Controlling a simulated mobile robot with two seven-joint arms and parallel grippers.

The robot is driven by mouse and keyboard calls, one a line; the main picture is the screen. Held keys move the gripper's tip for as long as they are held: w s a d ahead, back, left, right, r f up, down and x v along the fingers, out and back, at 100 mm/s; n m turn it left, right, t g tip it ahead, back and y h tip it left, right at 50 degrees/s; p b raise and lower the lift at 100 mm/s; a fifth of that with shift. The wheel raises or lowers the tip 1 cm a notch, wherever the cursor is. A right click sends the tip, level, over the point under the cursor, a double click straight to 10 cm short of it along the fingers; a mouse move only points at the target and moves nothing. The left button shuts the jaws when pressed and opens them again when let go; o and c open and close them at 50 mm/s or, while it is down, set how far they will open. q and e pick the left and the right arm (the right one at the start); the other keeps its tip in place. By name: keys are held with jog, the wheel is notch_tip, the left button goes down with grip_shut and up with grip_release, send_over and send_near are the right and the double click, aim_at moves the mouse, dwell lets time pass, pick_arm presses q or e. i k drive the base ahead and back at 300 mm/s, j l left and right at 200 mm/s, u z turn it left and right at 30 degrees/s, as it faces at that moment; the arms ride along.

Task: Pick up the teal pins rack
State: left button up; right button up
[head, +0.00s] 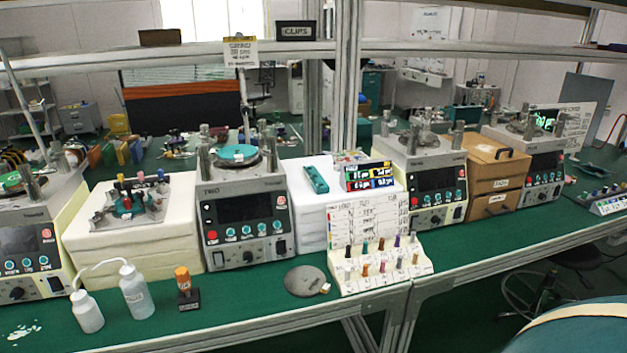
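A small, long teal rack (316,180) lies slanted on top of a white block (310,215), to the right of the machine marked TWO. It is the teal piece that best fits the name; its pins are too small to make out. A white stepped stand (385,284) with several coloured pegs and a label board sits in front of the block's right side. Neither of my grippers is in view.
The machine marked TWO (243,215) stands left of the block, and another machine (428,183) stands to the right. A round grey plate (304,281), an orange-topped stamp (184,285) and white bottles (136,295) are near the green bench's front edge. A shelf beam (400,50) runs above.

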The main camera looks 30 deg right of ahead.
aim_at(320, 186)
jog(key=z, duration=1.25)
jog(key=i+l+z, duration=0.3)
jog(key=i, duration=0.2)
jog(key=i+l+z, duration=0.15)
jog(key=i+z, duration=0.15)
jog(key=i, duration=0.25)
